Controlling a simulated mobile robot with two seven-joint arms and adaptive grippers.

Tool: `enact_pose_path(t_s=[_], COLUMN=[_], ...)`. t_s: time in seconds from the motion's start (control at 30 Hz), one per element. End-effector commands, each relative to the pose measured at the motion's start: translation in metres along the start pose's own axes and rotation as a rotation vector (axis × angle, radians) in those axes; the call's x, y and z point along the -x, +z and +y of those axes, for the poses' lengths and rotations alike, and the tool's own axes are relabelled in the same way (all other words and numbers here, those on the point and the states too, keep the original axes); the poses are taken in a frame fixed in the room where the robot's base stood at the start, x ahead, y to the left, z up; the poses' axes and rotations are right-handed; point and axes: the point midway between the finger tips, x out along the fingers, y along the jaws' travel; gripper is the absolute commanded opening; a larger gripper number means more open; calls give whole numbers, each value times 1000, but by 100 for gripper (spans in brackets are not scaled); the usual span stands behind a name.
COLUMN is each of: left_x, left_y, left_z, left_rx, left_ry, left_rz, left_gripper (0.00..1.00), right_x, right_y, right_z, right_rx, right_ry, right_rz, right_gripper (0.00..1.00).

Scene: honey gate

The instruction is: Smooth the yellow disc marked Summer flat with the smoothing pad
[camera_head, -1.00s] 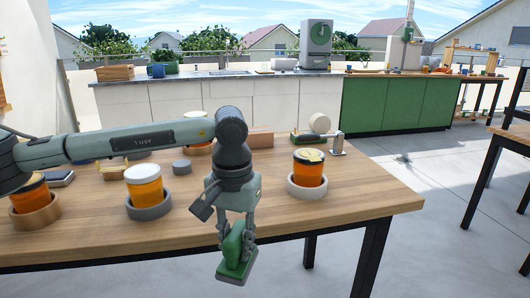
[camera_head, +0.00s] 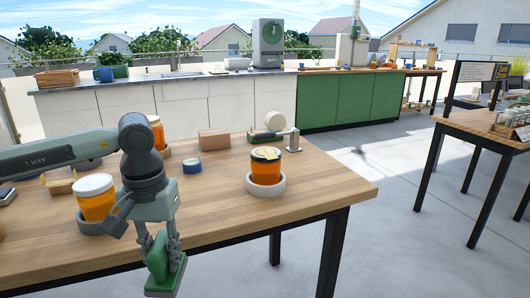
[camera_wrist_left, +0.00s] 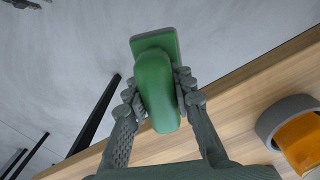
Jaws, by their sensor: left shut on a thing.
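My left gripper (camera_head: 161,246) is shut on the green smoothing pad (camera_head: 158,262) and holds it in front of the table's front edge. The left wrist view shows the pad (camera_wrist_left: 155,85) between both fingers, with its flat green base plate at the far end. The yellow disc (camera_head: 266,152) lies on the dark lid of an orange honey jar (camera_head: 265,169). Its marking is too small to read, and I cannot tell how flat it lies. The jar stands upright in a pale round holder (camera_head: 265,187), right of and beyond my gripper. My right gripper is out of view.
A white-lidded jar (camera_head: 96,196) stands in a grey holder left of my gripper. A small blue-grey round tin (camera_head: 192,165), a brown block (camera_head: 213,139) and a roller on a stand (camera_head: 275,122) are farther back. The table (camera_head: 318,190) is bare around the disc's jar.

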Motion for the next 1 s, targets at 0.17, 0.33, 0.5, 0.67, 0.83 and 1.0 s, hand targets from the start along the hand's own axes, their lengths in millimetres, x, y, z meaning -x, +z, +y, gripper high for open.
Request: enact_pose_path(t_s=[0.17,0.33,0.5,0.67,0.83,1.0], left_x=[0,0,5,24,43,50], left_y=[0,0,-1,-1,-1,-1], left_z=[0,0,0,0,0,0], left_rx=[0,0,1,0,0,0], left_ry=[0,0,0,1,1,1], left_rz=[0,0,2,3,2,0], left_gripper=[0,0,0,0,0,0], right_x=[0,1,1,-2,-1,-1], right_y=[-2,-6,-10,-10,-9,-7], right_z=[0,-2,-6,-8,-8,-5], right_rx=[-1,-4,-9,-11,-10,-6], right_ry=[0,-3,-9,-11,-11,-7], right_rz=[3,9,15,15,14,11], right_gripper=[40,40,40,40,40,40])
